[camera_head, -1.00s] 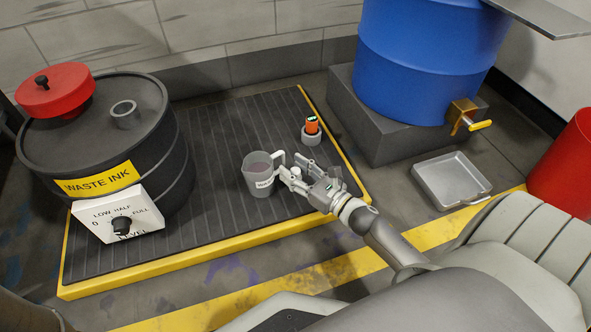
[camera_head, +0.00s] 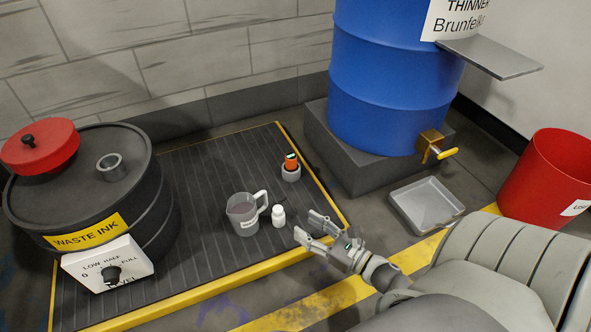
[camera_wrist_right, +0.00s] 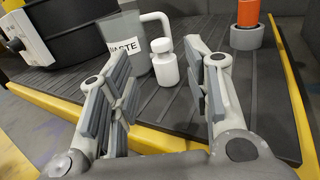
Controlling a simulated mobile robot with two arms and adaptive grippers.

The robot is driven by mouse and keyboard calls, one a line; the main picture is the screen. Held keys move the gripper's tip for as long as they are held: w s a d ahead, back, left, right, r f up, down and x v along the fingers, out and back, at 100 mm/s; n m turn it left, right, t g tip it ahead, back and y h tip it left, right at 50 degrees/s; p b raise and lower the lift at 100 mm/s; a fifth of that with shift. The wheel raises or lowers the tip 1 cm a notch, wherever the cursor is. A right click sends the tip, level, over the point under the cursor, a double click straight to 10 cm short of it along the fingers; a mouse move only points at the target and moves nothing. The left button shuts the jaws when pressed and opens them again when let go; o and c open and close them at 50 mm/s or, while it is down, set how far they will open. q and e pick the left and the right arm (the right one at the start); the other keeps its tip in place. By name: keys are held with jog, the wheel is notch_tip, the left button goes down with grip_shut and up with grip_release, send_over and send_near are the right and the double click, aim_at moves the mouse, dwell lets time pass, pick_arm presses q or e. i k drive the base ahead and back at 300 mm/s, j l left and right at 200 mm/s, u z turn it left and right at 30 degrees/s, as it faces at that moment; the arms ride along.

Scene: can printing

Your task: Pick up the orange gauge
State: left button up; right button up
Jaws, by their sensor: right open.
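The orange gauge (camera_head: 291,161) stands upright in a grey round holder (camera_head: 291,174) near the back right of the black ribbed mat. In the right wrist view the gauge (camera_wrist_right: 248,12) is at the top right, its upper part cut off by the frame. My right gripper (camera_head: 311,227) is open and empty over the front right edge of the mat, nearer to me than the gauge and apart from it. In the wrist view a small white bottle (camera_wrist_right: 165,62) shows between its fingers, farther off. My left gripper is not in view.
A grey jug (camera_head: 243,213) stands beside the white bottle on the yellow-edged mat (camera_head: 200,255). The black waste ink drum (camera_head: 80,190) is at left. A blue drum (camera_head: 390,80) on a grey block, a metal tray (camera_head: 427,203) and a red bin (camera_head: 545,180) are at right.

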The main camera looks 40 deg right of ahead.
aim_at(291, 158)
jog(key=l, duration=0.75)
jog(key=i+l+u, duration=0.1)
jog(key=l, duration=0.65)
